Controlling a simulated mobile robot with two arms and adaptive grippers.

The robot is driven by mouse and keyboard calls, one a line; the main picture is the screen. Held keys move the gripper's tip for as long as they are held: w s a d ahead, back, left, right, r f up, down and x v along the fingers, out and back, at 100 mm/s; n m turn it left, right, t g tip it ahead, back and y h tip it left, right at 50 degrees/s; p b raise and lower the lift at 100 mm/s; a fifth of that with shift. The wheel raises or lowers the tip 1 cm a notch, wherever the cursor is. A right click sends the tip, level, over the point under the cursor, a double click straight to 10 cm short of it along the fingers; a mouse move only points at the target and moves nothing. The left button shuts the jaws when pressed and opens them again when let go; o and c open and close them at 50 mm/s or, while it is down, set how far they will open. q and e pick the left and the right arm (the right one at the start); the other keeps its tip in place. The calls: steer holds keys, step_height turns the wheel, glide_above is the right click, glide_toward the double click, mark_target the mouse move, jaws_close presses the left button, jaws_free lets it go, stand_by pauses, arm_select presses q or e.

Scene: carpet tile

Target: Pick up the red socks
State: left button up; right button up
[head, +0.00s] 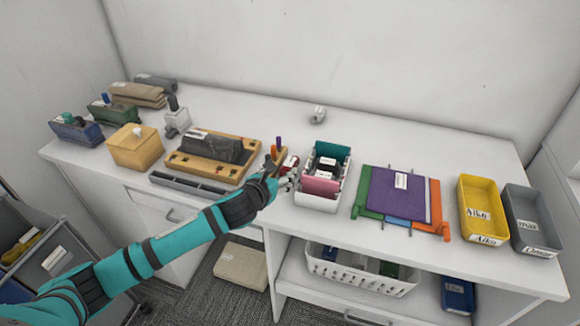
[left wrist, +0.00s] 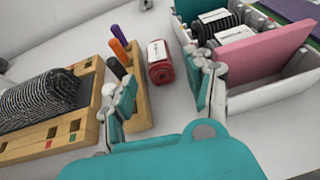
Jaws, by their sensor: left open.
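The red socks (left wrist: 161,72) are a small dark red roll with a white label. They lie on the white desk between the wooden organiser (left wrist: 62,142) and the white divided bin (left wrist: 275,93). In the head view the red socks (head: 291,161) show just beyond my left gripper (head: 281,181), partly hidden by it. In the left wrist view my left gripper (left wrist: 163,88) is open, one finger on each side of the socks' near end. I cannot tell whether either finger touches them. My right gripper is not in view.
The white bin holds teal and pink dividers close to the right finger. A purple folder (head: 396,192), a yellow tray (head: 482,206) and a grey tray (head: 533,219) stand right.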

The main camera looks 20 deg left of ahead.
mark_target(286, 169)
arm_select(q)
steer(key=x, duration=0.5)
steer(key=shift+s+f+p, duration=0.1)
steer(key=shift+p, duration=0.25)
steer(key=shift+a, duration=0.1)
steer(key=shift+c, duration=0.3)
steer(key=c, duration=0.9)
